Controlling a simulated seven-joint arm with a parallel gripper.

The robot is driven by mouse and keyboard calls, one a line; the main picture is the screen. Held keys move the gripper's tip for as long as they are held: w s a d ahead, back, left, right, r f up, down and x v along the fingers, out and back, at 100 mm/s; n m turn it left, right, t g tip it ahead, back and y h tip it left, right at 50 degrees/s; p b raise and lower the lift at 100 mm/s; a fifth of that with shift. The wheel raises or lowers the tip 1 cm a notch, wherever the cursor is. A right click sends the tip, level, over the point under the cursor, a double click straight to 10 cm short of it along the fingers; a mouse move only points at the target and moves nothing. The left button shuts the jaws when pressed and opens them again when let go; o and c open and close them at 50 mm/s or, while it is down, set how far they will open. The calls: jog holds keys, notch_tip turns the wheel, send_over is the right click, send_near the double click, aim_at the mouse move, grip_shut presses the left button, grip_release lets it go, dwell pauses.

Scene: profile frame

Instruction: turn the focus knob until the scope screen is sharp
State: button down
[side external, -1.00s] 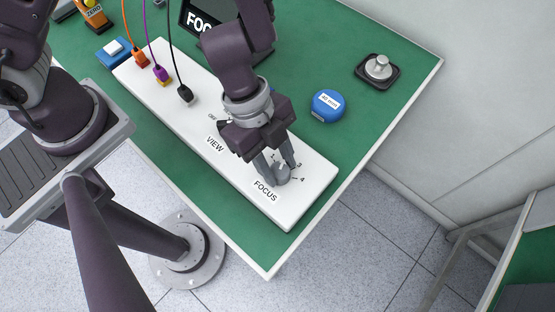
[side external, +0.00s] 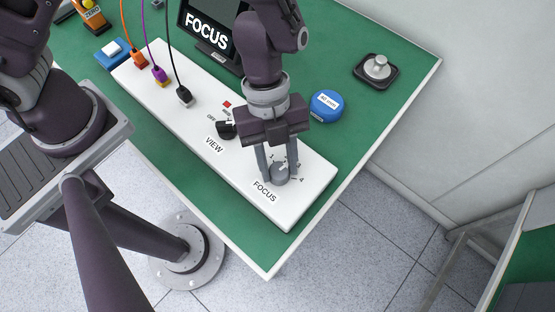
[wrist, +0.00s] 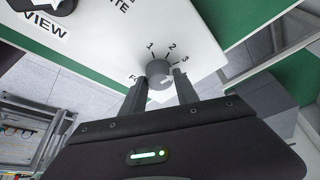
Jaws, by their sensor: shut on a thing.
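The grey focus knob (side external: 280,176) sits on the white panel (side external: 200,117) beside the FOCUS label, with numbers around it. It also shows in the wrist view (wrist: 159,72) between the fingertips, near the marks 1, 2 and 3. My gripper (side external: 279,178) points down and is shut on the knob, a finger on each side; it also shows in the wrist view (wrist: 157,85). The scope screen (side external: 209,32) at the back shows the word FOCUS in white letters that look crisp. My arm covers part of its right side.
A black VIEW knob (side external: 226,130) and a red button (side external: 227,104) are on the panel. Orange, purple and black cables plug in at its left end. A blue round object (side external: 327,106) and a silver weight on a black tray (side external: 377,67) stand to the right on green table.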

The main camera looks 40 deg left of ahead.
jog(key=shift+m+g, duration=0.3)
jog(key=shift+m, duration=0.6)
jog(key=shift+y, duration=0.3)
jog(key=c, duration=0.9)
grip_release()
jog(key=shift+w+r, duration=0.1)
jog(key=v, duration=0.7)
